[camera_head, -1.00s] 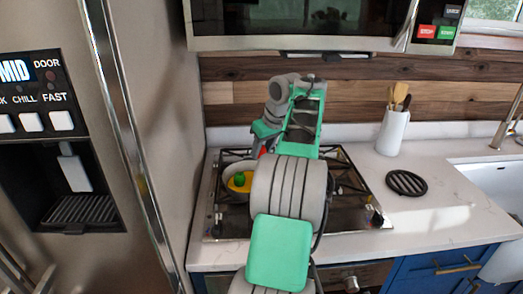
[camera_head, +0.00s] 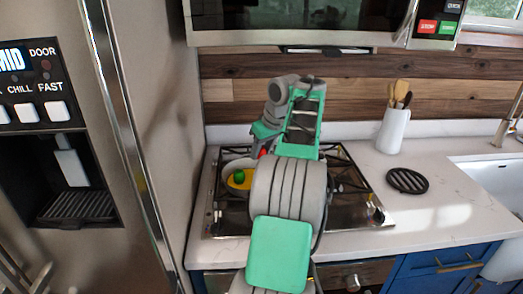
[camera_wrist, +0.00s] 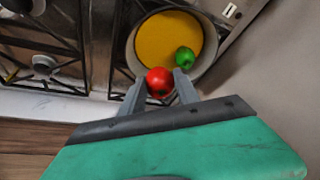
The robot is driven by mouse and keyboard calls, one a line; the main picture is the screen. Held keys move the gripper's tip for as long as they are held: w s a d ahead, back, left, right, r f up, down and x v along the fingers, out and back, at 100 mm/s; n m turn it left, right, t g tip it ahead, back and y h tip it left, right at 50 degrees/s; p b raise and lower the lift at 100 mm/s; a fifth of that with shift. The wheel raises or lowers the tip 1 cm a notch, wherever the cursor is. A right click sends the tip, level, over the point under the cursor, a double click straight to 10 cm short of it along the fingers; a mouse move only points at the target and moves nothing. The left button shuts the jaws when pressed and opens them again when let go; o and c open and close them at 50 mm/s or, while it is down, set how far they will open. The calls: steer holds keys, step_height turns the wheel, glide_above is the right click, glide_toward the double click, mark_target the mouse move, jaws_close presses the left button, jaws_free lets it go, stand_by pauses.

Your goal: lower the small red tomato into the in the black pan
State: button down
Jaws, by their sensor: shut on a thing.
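A small red tomato (camera_wrist: 160,82) is held between the two fingers of my gripper (camera_wrist: 158,88) in the wrist view. In the head view, only a bit of red (camera_head: 263,153) shows beside my arm. A round pan (camera_wrist: 212,42) with a light grey rim and a yellow inside lies just beyond the fingertips; it does not look black here. A green round thing (camera_wrist: 185,57) lies in it. In the head view the pan (camera_head: 231,166) is partly hidden by my arm. The tomato overlaps the pan's near rim in the wrist view; its height above it is unclear.
The pan is on the gas stove (camera_head: 345,215), with dark grates (camera_wrist: 75,35). A fridge (camera_head: 150,120) stands close on the left. A microwave (camera_head: 300,25) hangs above. A black trivet (camera_head: 407,181) and a white utensil holder (camera_head: 392,132) stand on the counter at right.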

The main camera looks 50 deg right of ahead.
steer(key=shift+f+b, duration=2.05)
steer(key=shift+f, duration=0.55)
steer(key=shift+f+b, duration=2.15)
steer(key=shift+f, duration=0.35)
steer(key=c, duration=0.8)
jaws_free()
